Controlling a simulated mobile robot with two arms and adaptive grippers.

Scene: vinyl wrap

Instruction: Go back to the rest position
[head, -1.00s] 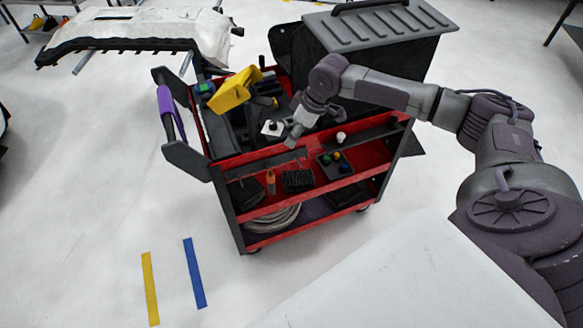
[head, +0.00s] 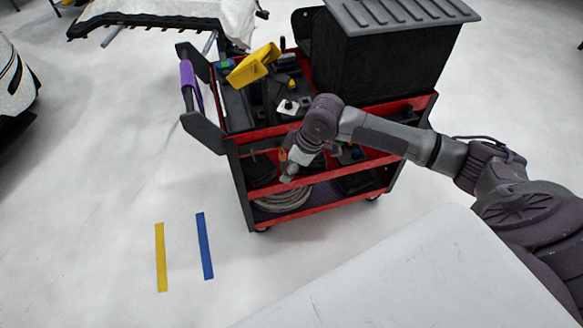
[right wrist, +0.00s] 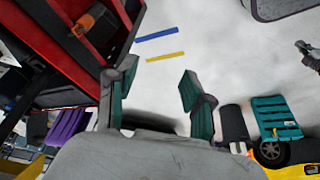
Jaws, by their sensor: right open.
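My right gripper (head: 289,173) hangs in front of the red and black tool cart (head: 310,202), in line with its lower shelf in the head view. In the right wrist view the gripper (right wrist: 153,98) has its two green-padded fingers apart, with only floor showing between them. It holds nothing. The cart's red shelves show at upper left there (right wrist: 70,45). My left gripper does not show in the head view.
A yellow holder (head: 252,65) and a large dark bin (head: 395,60) are on the cart. A purple handle (head: 190,87) is on its left side. Yellow (head: 161,257) and blue (head: 204,246) strips mark the open floor at left. A white surface (head: 420,275) fills the front.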

